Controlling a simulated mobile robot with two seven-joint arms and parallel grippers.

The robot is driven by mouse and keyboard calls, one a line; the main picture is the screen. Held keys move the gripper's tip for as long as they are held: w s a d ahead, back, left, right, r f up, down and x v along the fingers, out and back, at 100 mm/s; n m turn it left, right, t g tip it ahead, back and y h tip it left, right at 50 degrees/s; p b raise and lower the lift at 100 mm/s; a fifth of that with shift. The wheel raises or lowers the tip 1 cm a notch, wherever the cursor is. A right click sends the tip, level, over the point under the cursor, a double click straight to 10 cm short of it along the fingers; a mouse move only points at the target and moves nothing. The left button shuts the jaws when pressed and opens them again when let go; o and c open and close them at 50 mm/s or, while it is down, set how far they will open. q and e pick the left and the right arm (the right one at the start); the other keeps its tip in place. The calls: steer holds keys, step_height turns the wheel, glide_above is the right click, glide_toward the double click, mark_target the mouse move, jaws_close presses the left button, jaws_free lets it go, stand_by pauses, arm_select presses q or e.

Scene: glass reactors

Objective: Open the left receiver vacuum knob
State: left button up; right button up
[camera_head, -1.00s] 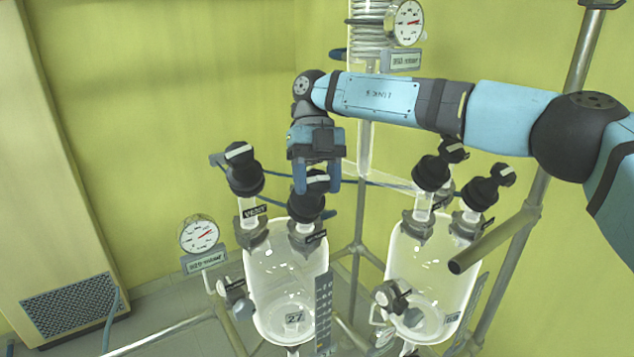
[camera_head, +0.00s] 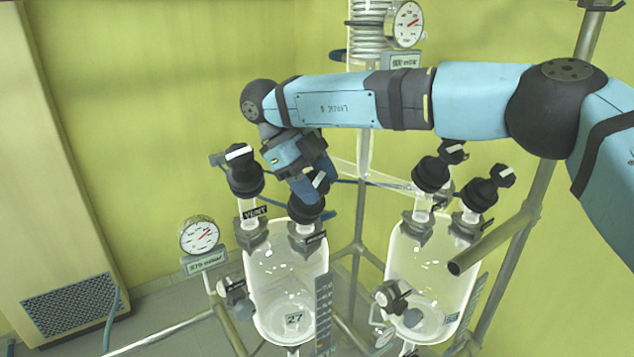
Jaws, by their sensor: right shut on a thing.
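The left receiver (camera_head: 287,285) is a clear glass vessel marked 27, with two black-topped valves on it. The left valve (camera_head: 244,172) carries a VENT tag and a white bar on its knob. The right valve, the vacuum knob (camera_head: 307,209), has a tag too small to read with certainty. My right gripper (camera_head: 315,190) comes down from above and is shut on this knob. The white bar on top of the knob is tilted and partly hidden by the fingers. My left gripper is out of view.
The right receiver (camera_head: 432,275) has two similar black valves (camera_head: 432,173) (camera_head: 481,193). A gauge (camera_head: 199,235) with a label stands left of the left receiver. Another gauge (camera_head: 404,24) hangs by the coiled condenser (camera_head: 368,32). Metal frame tubes (camera_head: 497,238) cross at right.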

steer(key=shift+r, duration=0.2)
stand_by(0.4)
steer(key=o, duration=0.9)
steer(key=shift+f, duration=0.1)
steer(key=shift+v, duration=6.85)
steer(key=shift+s+a, duration=0.15)
steer(key=shift+s, duration=0.05)
